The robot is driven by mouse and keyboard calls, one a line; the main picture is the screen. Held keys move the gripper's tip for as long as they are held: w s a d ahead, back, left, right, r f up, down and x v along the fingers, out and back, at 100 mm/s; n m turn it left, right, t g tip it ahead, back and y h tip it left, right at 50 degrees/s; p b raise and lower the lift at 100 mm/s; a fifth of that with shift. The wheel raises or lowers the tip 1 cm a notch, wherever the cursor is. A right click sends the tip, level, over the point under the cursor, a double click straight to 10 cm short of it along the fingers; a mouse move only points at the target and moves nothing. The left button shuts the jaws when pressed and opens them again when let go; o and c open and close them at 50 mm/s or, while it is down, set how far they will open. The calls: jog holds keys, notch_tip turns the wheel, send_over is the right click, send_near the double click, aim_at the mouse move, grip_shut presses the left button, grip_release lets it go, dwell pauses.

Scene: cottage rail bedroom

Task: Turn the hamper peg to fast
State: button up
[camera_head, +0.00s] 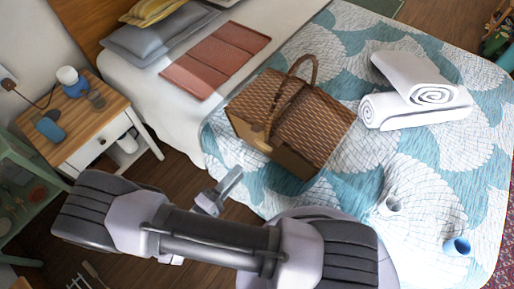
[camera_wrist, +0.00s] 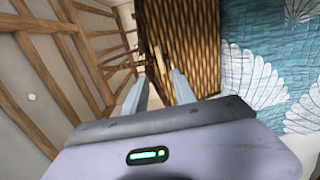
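The wicker hamper (camera_head: 318,128) stands on the bed with its lid down and its handle raised. A pale tan piece, which looks like the peg (camera_head: 268,131), shows at its near left side; its turn position is too small to tell. In the wrist view the hamper's brown weave (camera_wrist: 195,45) fills the upper middle, and a light tan strip, possibly the peg (camera_wrist: 160,60), lies beyond the fingers. My gripper (camera_head: 234,176) is just left of and below the hamper, apart from it. In the wrist view my gripper (camera_wrist: 159,88) has its fingers apart with nothing clearly between them.
Rolled white towels (camera_head: 415,100) lie right of the hamper.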

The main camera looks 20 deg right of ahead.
aim_at(262, 146)
jog(key=b+x, duration=0.1)
jog(key=x, duration=1)
jog(key=shift+w+b, duration=0.1)
jog(key=shift+b, duration=0.3)
grip_shut()
